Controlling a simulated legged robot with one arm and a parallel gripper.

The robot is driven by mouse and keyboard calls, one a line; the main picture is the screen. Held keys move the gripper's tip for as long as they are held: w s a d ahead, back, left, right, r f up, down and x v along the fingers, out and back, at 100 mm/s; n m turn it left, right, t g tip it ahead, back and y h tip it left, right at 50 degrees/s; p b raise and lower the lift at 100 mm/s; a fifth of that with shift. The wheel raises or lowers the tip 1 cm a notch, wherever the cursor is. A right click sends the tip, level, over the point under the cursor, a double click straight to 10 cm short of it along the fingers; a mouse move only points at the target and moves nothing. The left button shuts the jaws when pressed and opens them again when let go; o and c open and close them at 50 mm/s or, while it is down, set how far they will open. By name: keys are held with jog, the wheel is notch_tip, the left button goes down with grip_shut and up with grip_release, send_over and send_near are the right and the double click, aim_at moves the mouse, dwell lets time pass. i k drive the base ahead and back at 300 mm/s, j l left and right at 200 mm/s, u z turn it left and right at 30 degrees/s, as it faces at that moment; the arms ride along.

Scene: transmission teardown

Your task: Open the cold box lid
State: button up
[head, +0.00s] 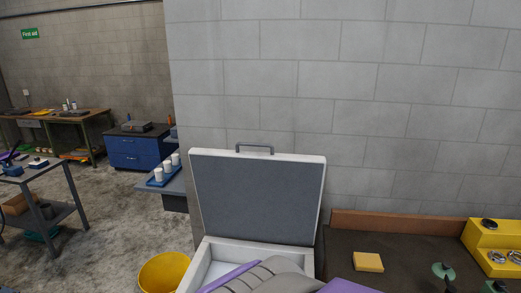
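The cold box (212,262) is a white box at the bottom centre, cut off by the lower edge of the picture. Its lid (257,200) stands raised, close to upright, behind the opening, with its grey inner face towards me. A grey handle (254,147) sits on the lid's top edge. A grey and purple part that looks like my gripper or arm end (268,274) covers much of the box opening. Its fingertips are not clear, and I see it apart from the lid. The inside of the box is mostly hidden.
A yellow bucket (166,273) stands left of the box. At right, a dark worktop (400,245) holds a yellow block (368,262) and a yellow fixture (490,250). A block wall (400,110) rises behind. Open floor lies to the left.

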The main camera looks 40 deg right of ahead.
aim_at(271, 196)
jog(key=i+z, duration=0.1)
jog(key=z, duration=1.6)
jog(key=j, duration=0.05)
